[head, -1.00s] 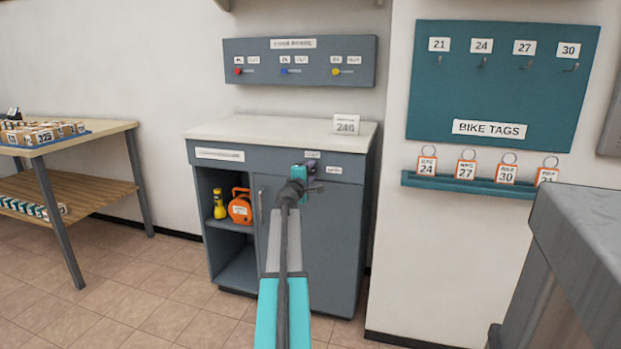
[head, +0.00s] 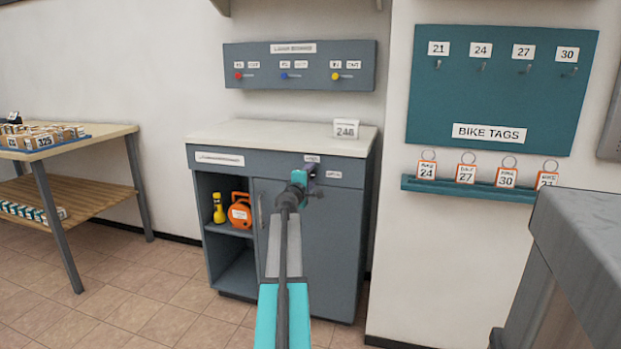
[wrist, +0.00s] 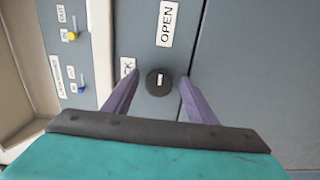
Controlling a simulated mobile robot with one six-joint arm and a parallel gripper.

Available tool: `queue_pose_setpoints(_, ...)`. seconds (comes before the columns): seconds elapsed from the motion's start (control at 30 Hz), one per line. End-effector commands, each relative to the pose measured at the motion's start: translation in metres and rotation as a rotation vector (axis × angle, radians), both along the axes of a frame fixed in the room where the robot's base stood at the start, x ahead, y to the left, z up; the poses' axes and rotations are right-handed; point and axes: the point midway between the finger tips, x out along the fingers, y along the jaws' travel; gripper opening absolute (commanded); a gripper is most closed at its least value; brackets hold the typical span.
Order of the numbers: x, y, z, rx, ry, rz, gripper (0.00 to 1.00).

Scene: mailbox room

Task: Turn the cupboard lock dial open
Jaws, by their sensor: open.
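The cupboard (head: 335,235) is blue-grey with a pale top, and its closed door is on the right side. The lock dial (wrist: 159,82) is a round dark knob with a white mark, seen in the wrist view. An OPEN label (wrist: 167,24) and a second, partly covered label (wrist: 127,68) are beside it. My gripper (wrist: 155,95) is open, with one purple finger on each side of the dial. I cannot tell whether the fingers touch it.
An open shelf bay holds a yellow torch (head: 219,208) and an orange reel (head: 240,211). A 248 sign (head: 346,129) stands on the cupboard top. A wooden table (head: 95,145) is at left, and a grey counter (head: 585,250) is close at right.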

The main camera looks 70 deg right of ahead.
Motion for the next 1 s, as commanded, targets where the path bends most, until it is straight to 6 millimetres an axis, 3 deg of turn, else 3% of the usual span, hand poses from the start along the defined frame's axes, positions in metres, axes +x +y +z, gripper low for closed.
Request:
queue_pose_setpoints(0.27,0.000,0.011,0.001,0.000,0.000,0.001,0.52)
queue_pose_setpoints(1.0,-0.005,0.081,0.000,0.000,-0.001,0.001,0.52)
